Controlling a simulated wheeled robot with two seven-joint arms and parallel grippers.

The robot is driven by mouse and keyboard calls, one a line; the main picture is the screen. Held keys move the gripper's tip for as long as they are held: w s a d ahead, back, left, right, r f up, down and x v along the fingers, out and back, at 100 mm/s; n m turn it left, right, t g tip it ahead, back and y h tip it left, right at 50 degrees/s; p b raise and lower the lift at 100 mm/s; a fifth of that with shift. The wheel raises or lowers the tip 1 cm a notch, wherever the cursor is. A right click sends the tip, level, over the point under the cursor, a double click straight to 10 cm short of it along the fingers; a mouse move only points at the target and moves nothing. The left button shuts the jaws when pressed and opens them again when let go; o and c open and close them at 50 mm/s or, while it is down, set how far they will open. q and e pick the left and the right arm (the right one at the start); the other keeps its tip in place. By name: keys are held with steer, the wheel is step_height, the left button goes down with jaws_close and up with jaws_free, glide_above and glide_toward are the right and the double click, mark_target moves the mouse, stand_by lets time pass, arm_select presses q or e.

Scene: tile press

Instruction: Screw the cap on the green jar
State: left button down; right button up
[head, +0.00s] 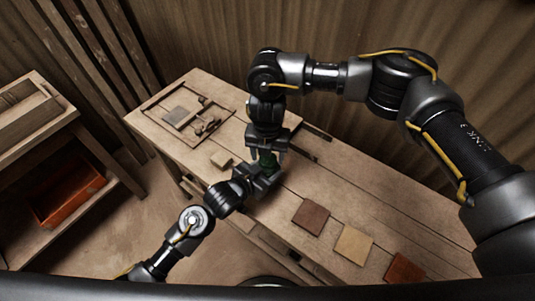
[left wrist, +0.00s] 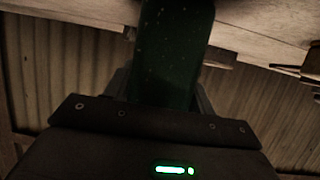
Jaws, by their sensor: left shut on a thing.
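The green jar (head: 268,160) is small and dark in the head view, over the workbench and between my two grippers. My left gripper (head: 263,176) comes in from the lower left and is shut on the jar. In the left wrist view the jar (left wrist: 172,55) fills the space between the fingers as a dark green body. My right gripper (head: 268,150) points down from above, right at the jar's top. Its fingertips are small and dark there, so I cannot tell whether they are closed on anything. The cap cannot be made out; the right gripper covers the jar's top.
The workbench (head: 325,180) runs from upper left to lower right. An orange bin (head: 70,195) sits under a side table.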

steer(key=shift+o, duration=0.9)
step_height(320, 180, up, 12)
arm_select(q)
steer(key=shift+c, duration=2.2)
jaws_free()
steer(key=shift+a, duration=0.1)
steer(key=shift+s+a, duration=0.2)
steer(key=shift+s, duration=0.05)
steer(key=b+v, duration=0.1)
steer(key=v, duration=0.9)
steer(key=shift+r, duration=0.2)
arm_select(e)
steer(key=shift+f, duration=0.75)
